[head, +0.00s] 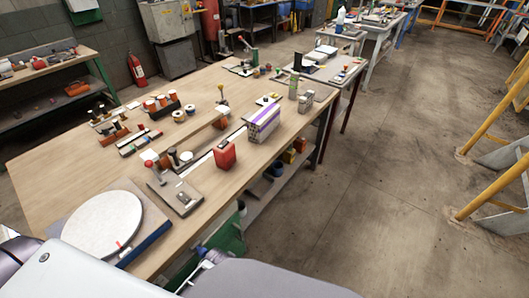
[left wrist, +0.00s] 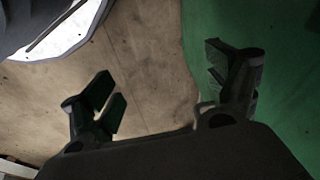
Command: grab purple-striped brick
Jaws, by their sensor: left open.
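The purple-striped brick (head: 264,123) stands on the right part of the wooden workbench, near its far right edge. It is a pale block with purple stripes on top and a side with holes. My left gripper (left wrist: 165,80) shows in the left wrist view with its two fingers wide apart and nothing between them. The brick is not in the left wrist view, and the left gripper is not visible in the head view. My right gripper is in neither view.
The wooden workbench (head: 60,165) holds a red block (head: 225,155) just in front of the brick, a round white disc (head: 103,222) at the near left, and several small tools. Green metal cylinders (head: 294,85) stand behind the brick.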

